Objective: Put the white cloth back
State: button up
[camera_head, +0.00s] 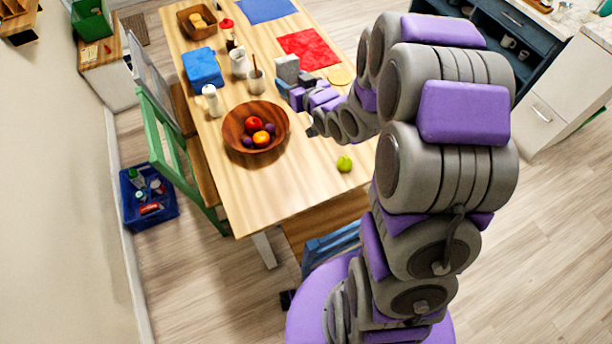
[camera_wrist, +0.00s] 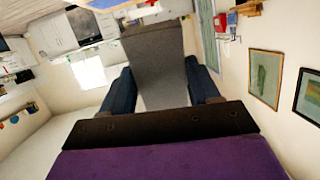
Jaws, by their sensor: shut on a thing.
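My gripper (camera_head: 295,80) is over the far half of the wooden table, to the right of the cups and bottles. It is shut on the white cloth (camera_head: 287,68), which looks pale grey and like a compact folded block. In the wrist view the cloth (camera_wrist: 155,58) sits between the two dark fingers of my gripper (camera_wrist: 163,88) and sticks out beyond them. The cloth's height above the table is hard to tell. A red cloth (camera_head: 308,48) lies flat just behind it, and a blue cloth (camera_head: 265,10) lies flat at the far end.
The table (camera_head: 230,185) holds a wooden fruit bowl (camera_head: 236,137), a green fruit (camera_head: 344,164), a white bottle (camera_head: 211,100), cups, a folded blue thing (camera_head: 203,67) and a basket (camera_head: 186,24). A green chair (camera_head: 160,145) stands left, with a blue crate (camera_head: 140,212) on the floor.

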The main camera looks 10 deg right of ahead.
jog(key=shift+a+f, duration=0.15)
jog(key=shift+f, duration=0.45)
jog(key=s+f+g+h, duration=0.2)
jog(key=s+f+g, duration=0.35)
jog(key=f, duration=0.45)
jog(key=s+f+g+h, duration=0.1)
jog(key=s+f+g, duration=0.4)
jog(key=f, duration=0.4)
jog(key=s+f+g+h+b, duration=0.1)
jog(key=s+f+g, duration=0.1)
jog(key=s+f, duration=0.35)
jog(key=s+f+g+b, duration=0.1)
jog(key=s+f+g, duration=0.15)
jog(key=s, duration=0.55)
jog(key=b, duration=0.2)
send_over(307, 178)
jog(key=shift+f+t, duration=0.4)
jog(key=shift+f, duration=0.5)
jog(key=shift+f+b, duration=0.3)
jog(key=shift+f, duration=1.5)
jog(key=shift+c, duration=0.3)
jog(key=o, duration=1)
jog(key=shift+r, duration=0.15)
